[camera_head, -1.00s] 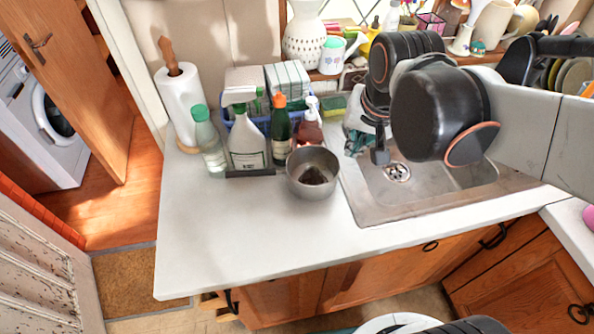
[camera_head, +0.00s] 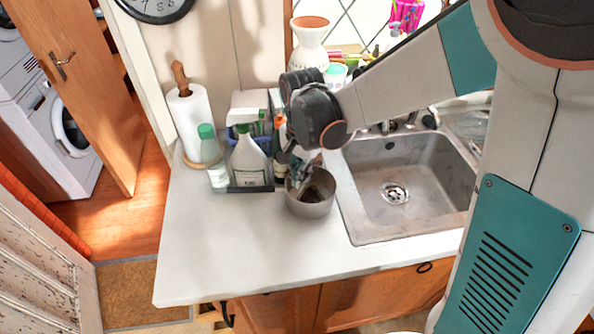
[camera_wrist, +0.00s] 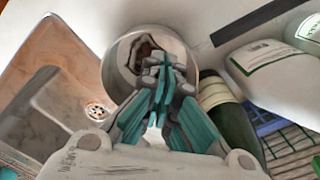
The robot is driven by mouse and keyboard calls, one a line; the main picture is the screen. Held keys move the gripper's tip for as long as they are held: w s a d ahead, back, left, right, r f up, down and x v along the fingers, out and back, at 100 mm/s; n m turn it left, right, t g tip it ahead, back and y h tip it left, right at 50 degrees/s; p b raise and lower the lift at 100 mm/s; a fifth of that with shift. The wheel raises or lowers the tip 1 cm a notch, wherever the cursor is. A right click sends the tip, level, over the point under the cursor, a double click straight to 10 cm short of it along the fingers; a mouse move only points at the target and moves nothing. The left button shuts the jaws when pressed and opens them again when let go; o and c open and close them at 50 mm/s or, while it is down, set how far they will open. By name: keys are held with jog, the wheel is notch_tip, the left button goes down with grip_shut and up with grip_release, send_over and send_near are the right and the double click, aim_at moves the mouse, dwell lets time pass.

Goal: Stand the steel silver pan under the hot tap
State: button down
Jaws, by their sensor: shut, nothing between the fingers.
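The steel silver pan (camera_head: 312,205) stands upright on the white counter, just left of the sink, with a dark brownish patch inside. It also shows in the wrist view (camera_wrist: 119,62), beyond my fingers. I cannot tell whether the fingertips touch the pan. The steel sink (camera_head: 365,212) is empty, with a drain at its middle. The taps (camera_head: 400,124) at its back edge are partly hidden by my arm.
A white spray bottle (camera_head: 248,160), a clear bottle with a green cap (camera_head: 214,160) and a dark green bottle (camera_wrist: 228,112) stand close to the pan. A paper towel roll (camera_head: 188,120) is at the back left. The front left counter is clear.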

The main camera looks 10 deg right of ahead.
aim_at(300, 197)
notch_tip(300, 197, down, 9)
jog(key=shift+r+b, duration=0.2)
jog(key=shift+b, duration=1)
jog(key=s+a, duration=0.2)
jog(key=a, duration=0.1)
jog(key=s+a, duration=0.3)
jog(key=shift+s+a+b, duration=0.15)
jog(key=shift+s+b, duration=0.15)
jog(key=shift+b, duration=0.1)
